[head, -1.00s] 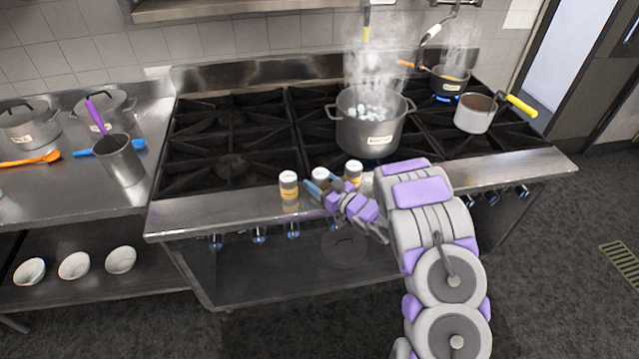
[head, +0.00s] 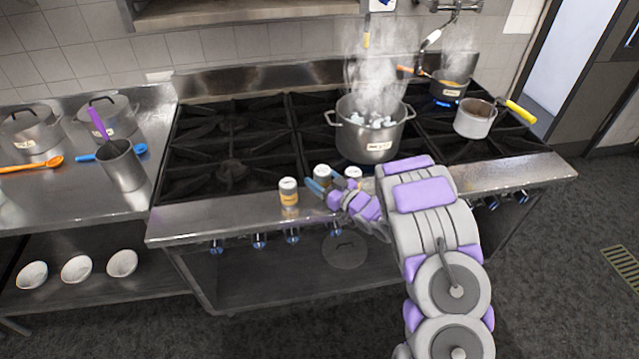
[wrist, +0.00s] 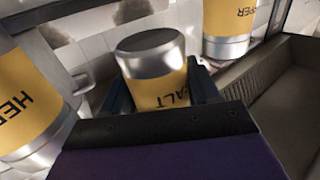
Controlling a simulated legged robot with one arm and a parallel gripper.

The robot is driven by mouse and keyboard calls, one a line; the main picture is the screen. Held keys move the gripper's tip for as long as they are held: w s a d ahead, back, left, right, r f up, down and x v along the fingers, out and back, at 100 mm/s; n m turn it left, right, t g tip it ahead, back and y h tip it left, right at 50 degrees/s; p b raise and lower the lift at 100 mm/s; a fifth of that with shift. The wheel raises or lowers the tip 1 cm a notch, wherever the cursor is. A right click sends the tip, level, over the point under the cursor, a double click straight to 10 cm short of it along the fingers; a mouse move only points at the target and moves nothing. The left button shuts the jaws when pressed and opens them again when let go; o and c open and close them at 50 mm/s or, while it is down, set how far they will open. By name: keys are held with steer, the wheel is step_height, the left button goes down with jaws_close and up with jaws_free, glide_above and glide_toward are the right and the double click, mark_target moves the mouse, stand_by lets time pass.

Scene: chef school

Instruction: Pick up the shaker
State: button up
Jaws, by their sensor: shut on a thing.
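Three small shakers with pale tops and yellow labels are at the stove's front edge. The middle one, the salt shaker (head: 322,171), is between the blue fingers of my gripper (head: 321,182), which is shut on it. In the wrist view the salt shaker (wrist: 155,62) shows its metal top and part of its "SALT" label; its lower part is hidden by my gripper. The left shaker (head: 288,191) stands upright and apart on the front ledge. The right shaker (head: 353,173) is partly hidden behind my gripper. In the wrist view, another shaker (wrist: 232,25) has a label ending in "PPER".
A steaming pot (head: 368,130) stands on the burners behind the shakers. A saucepan (head: 474,118) and a steaming pan (head: 447,83) are at the right. The left burners (head: 230,150) are clear. A steel counter (head: 60,185) with pots and utensils adjoins on the left.

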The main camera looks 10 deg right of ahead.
steer(key=a+r+p+v, duration=0.1)
steer(key=p+v, duration=0.1)
steer(key=v, duration=1.3)
steer(key=r+p, duration=0.2)
steer(key=r, duration=0.1)
steer(key=s+r, duration=0.1)
steer(key=r, duration=0.1)
steer(key=shift+d+r+p, duration=0.1)
steer(key=shift+d+p, duration=0.25)
steer(key=shift+p, duration=0.05)
